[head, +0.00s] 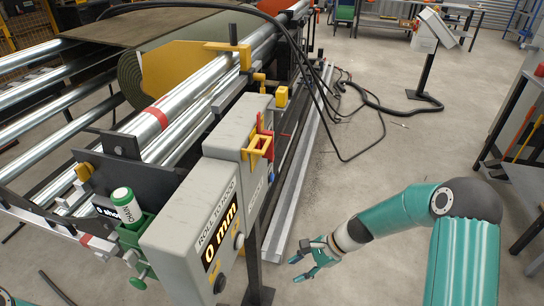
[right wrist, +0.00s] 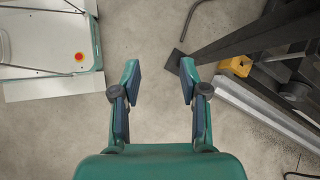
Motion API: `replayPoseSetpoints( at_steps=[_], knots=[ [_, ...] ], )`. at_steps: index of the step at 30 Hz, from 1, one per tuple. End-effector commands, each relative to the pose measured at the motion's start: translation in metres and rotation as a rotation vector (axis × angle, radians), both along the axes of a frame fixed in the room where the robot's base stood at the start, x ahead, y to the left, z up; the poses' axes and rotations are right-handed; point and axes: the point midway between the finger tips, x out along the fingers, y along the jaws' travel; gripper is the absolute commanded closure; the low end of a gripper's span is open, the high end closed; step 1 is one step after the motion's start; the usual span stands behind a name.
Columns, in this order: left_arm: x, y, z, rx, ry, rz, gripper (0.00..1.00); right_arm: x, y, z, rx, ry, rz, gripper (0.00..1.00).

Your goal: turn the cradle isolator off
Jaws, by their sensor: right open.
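The likely cradle isolator is a grey box (head: 235,127) on a post, with a red and yellow handle (head: 258,146) on its right side. The lettering on the box's side is too small and steep to read. My right gripper (head: 296,268) is open and empty, low and to the right of the box, apart from it. Its two fingers stand wide apart over bare floor in the right wrist view (right wrist: 160,68). My left gripper is not in view.
A grey display box (head: 196,222) reading "0 mm" stands in front of the isolator box. Metal rollers (head: 150,125) and a turf roll (head: 165,75) lie behind. Black cables (head: 345,150) hang and trail on the floor. Floor right of the machine is mostly clear.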

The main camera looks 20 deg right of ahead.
Motion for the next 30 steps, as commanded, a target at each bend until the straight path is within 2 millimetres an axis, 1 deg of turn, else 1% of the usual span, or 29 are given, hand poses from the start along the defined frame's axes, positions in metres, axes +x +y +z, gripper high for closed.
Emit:
replayPoseSetpoints(
  at_steps=[1, 2, 3, 5, 6, 8, 9, 12, 15, 18, 20, 25, 30],
  knots=[
    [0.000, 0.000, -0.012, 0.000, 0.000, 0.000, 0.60, 0.032, -0.021, 0.030, 0.115, -0.007, -0.144, 0.56],
    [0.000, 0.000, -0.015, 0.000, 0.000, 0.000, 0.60, 0.046, -0.030, 0.052, 0.194, -0.006, -0.213, 0.56],
    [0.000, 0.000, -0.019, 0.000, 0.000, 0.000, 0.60, 0.063, -0.042, 0.084, 0.298, -0.014, -0.291, 0.56],
    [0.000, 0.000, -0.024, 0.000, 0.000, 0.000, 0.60, 0.082, -0.062, 0.134, 0.449, -0.035, -0.372, 0.56],
    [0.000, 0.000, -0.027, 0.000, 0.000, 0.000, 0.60, 0.090, -0.074, 0.166, 0.538, -0.054, -0.405, 0.56],
    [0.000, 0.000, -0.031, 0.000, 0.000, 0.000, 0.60, 0.096, -0.090, 0.210, 0.656, -0.081, -0.430, 0.56],
    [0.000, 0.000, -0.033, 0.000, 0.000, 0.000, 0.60, 0.097, -0.100, 0.236, 0.721, -0.099, -0.436, 0.56],
    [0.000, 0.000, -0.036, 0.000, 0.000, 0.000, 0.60, 0.093, -0.116, 0.283, 0.835, -0.132, -0.427, 0.56],
    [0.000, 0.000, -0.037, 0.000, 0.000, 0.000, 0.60, 0.089, -0.122, 0.307, 0.889, -0.148, -0.414, 0.56],
    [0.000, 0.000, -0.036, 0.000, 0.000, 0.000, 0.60, 0.091, -0.119, 0.315, 0.908, -0.151, -0.408, 0.56],
    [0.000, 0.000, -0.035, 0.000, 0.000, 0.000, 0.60, 0.094, -0.113, 0.316, 0.909, -0.150, -0.407, 0.56],
    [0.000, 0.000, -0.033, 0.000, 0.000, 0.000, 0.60, 0.109, -0.090, 0.315, 0.907, -0.149, -0.405, 0.56],
    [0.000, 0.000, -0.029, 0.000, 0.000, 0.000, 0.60, 0.130, -0.059, 0.315, 0.906, -0.147, -0.405, 0.56]
  ],
)
